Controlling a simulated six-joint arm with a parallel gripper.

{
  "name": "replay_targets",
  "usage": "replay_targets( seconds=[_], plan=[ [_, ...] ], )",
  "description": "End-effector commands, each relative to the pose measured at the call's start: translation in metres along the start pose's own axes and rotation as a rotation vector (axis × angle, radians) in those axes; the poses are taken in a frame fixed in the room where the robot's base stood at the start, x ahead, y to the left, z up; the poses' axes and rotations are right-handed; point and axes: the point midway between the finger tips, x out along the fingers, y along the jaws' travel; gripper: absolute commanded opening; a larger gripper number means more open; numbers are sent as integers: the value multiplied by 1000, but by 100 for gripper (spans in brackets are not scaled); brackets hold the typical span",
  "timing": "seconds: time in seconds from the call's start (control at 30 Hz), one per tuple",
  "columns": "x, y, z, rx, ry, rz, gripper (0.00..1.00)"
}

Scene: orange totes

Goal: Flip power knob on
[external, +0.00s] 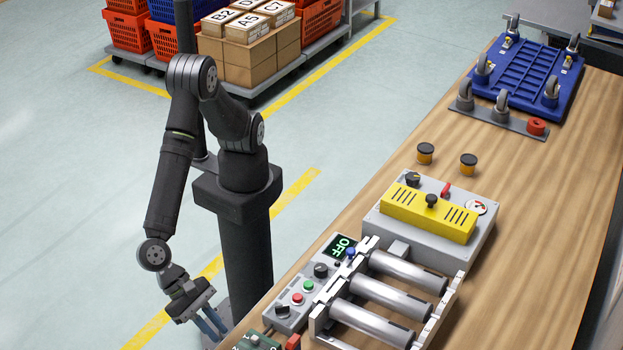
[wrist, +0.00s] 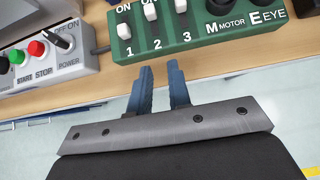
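The power knob (wrist: 62,40) is a dark dial with a light pointer, above the POWER label and below OFF/ON marks, at the upper left of the wrist view. It sits on the near end of a grey control box (wrist: 85,62); in the external view the knob (external: 282,311) is beside the red button. The display (external: 341,246) reads OFF. My gripper (wrist: 161,72) has two blue fingers, apart with an empty gap, pointing at the table edge. It is right of the knob in the wrist view and not touching it. In the external view my gripper (external: 216,328) hangs off the table's left side.
A green switch panel (wrist: 205,22) with numbered switches stands right of the control box in the wrist view. Metal rollers (external: 383,296) and a yellow-topped unit (external: 430,214) lie beyond the box. A blue dolly (external: 527,80) is at the far end. Open floor lies left of the table.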

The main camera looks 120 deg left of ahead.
Motion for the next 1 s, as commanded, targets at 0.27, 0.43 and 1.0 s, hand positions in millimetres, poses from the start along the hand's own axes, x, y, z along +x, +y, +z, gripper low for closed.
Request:
replay_targets(
  seconds=[0.27,0.43,1.0],
  plan=[
    [0,2,4,-55,5,10,32],
    [3,17,27,-384,30,74,32],
    [-9,85,115,-2041,12,513,32]
  ],
)
